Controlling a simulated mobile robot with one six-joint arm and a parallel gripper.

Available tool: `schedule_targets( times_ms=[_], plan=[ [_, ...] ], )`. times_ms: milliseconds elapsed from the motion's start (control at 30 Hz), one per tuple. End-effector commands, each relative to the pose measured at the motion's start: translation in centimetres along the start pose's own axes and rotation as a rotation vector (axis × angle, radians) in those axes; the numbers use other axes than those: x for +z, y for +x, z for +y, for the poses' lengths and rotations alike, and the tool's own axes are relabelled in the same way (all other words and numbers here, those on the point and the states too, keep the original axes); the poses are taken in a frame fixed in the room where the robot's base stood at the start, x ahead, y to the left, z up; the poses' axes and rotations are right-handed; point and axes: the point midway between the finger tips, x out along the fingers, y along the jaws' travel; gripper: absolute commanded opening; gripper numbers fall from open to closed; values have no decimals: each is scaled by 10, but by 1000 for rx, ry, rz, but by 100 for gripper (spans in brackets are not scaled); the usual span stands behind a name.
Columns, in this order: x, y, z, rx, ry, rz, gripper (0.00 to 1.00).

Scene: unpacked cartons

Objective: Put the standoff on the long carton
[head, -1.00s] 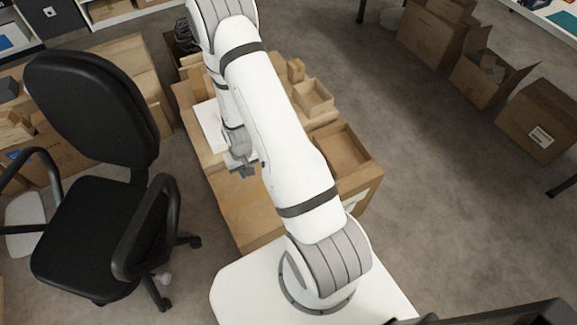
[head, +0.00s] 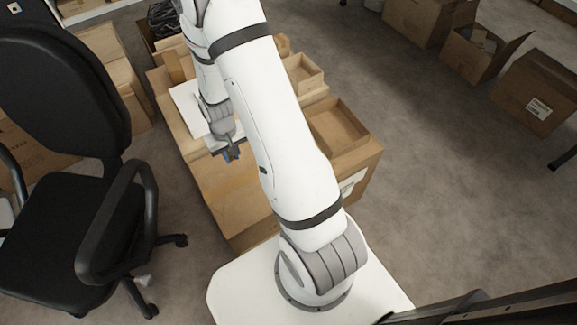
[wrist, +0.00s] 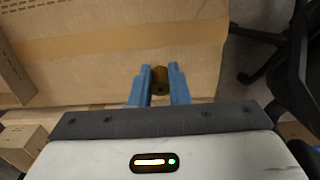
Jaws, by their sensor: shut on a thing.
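My gripper (wrist: 159,84) has blue fingers closed on a small brass-coloured standoff (wrist: 160,76), which shows between the fingertips in the wrist view. In the head view my gripper (head: 232,154) hangs over the near left part of a large brown carton (head: 238,198), and the standoff is too small to make out. The carton's taped top (wrist: 110,48) lies below the fingers in the wrist view. The standoff appears apart from it, but the gap is hard to judge. I cannot tell for certain whether this is the long carton.
A shallow open box (head: 337,128) and a smaller one (head: 303,74) sit right of my arm. A white sheet (head: 187,104) lies behind my gripper. A black office chair (head: 65,195) stands at left. More cartons (head: 537,100) stand at right, with clear floor between.

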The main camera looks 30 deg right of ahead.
Motion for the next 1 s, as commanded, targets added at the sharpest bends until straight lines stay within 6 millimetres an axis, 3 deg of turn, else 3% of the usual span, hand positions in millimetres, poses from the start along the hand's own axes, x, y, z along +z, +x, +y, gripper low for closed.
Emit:
schedule_targets(
  times_ms=[33, 600, 900, 1000],
  plan=[
    [2, 17, 0, 0, 0, 4, 0],
    [32, 35, -1, 0, -1, -1, 0],
    [34, 85, -2, 0, -2, -5, 0],
    [33, 92, -2, 0, -2, -2, 0]
  ],
)
